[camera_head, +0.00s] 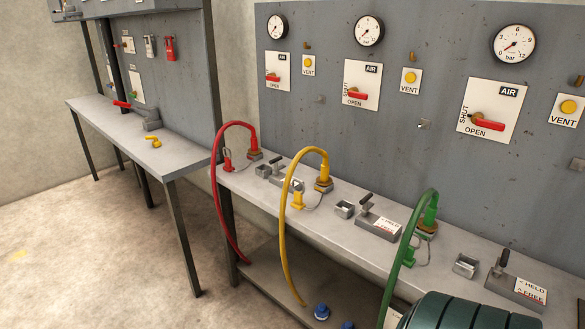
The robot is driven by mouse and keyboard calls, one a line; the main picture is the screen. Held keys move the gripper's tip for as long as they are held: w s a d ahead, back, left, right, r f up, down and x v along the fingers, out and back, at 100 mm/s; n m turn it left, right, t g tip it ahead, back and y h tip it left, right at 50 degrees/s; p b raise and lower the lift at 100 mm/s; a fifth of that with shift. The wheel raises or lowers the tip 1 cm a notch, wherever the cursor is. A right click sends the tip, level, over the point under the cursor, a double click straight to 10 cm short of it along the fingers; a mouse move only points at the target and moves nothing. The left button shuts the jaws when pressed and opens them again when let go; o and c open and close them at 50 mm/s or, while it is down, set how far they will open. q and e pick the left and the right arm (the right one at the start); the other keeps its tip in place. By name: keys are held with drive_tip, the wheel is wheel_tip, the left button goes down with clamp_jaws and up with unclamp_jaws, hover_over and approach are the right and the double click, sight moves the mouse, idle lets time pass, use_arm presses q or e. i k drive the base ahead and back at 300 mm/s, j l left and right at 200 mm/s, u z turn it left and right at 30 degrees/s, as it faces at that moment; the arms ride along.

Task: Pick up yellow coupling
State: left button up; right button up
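Several yellow parts are in view. A small yellow fitting (153,141) lies loose on the left bench, near its front edge. On the right bench, a yellow hose (283,235) arches up to a yellow connector (324,171) seated on a brass-coloured base. A small yellow piece (298,199) stands beside this hose, with a thin wire by it. I cannot tell which of these is the coupling. Neither of my grippers is in view.
The right bench (250,180) also carries a red hose (218,200), a green hose (401,255) and grey lever blocks (378,226). Gauges and red-handled valves line the wall panel. A dark green ribbed object (460,312) fills the lower right. Blue parts (321,312) lie below. Floor at left is clear.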

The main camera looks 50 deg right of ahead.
sight(324, 180)
drive_tip(key=i, duration=1.95)
drive_tip(key=i+z, duration=0.25)
drive_tip(key=i, duration=0.2)
drive_tip(key=i+j+z, duration=0.55)
drive_tip(key=i, duration=0.3)
drive_tip(key=l+z, duration=0.1)
drive_tip(key=z, duration=2.1)
